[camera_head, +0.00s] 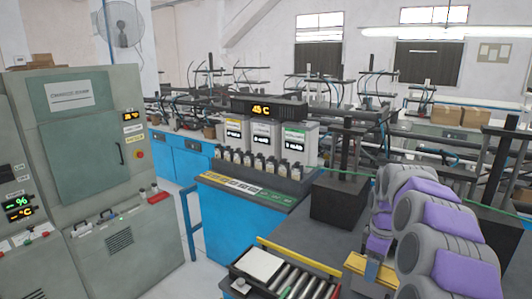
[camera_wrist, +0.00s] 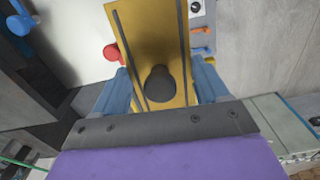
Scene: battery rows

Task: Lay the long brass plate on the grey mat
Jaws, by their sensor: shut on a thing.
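The long brass plate (camera_wrist: 150,25) runs up the middle of the wrist view, with dark lines along it and a dark round knob (camera_wrist: 158,82). My gripper (camera_wrist: 160,92) has its blue fingers on both sides of that knob and is shut on the plate. In the head view the plate's yellow end (camera_head: 355,262) shows at the lower right, under my gripper (camera_head: 371,268). I cannot pick out the grey mat for certain in either view.
A roller conveyor (camera_head: 303,286) with a pale plate (camera_head: 259,264) stands at the bottom centre. A blue bench (camera_head: 240,222) holds bottles (camera_head: 250,160) and large batteries (camera_head: 265,140). A dark block with a post (camera_head: 340,198) stands behind my gripper. Grey cabinets (camera_head: 95,150) fill the left.

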